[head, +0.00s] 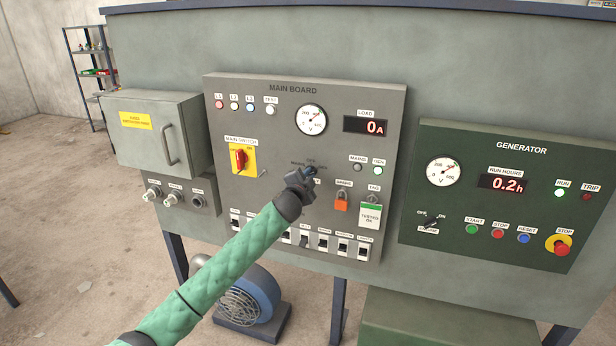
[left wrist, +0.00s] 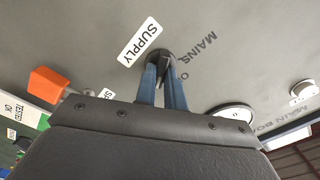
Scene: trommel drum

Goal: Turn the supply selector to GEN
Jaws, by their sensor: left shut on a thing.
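The supply selector (left wrist: 161,56) is a small dark knob on the grey main board (head: 235,100). In the left wrist view it sits between the SUPPLY label (left wrist: 140,42) and the printed word MAINS. My left gripper (left wrist: 162,80) has its two blue fingers shut on the knob, one on each side. In the head view my left gripper (head: 309,174) reaches the middle of the board and mostly hides the selector. The fingers cover part of the markings, so I cannot tell which position the knob points to. My right gripper is not in view.
The GEN lamp (head: 378,171) is lit green; the MAINS lamp (head: 357,167) looks unlit. An orange padlock (head: 341,202) hangs right of my gripper, and a red main switch (head: 241,159) is left. Breaker switches (head: 304,241) line the bottom. The green generator panel (head: 410,145) is at right.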

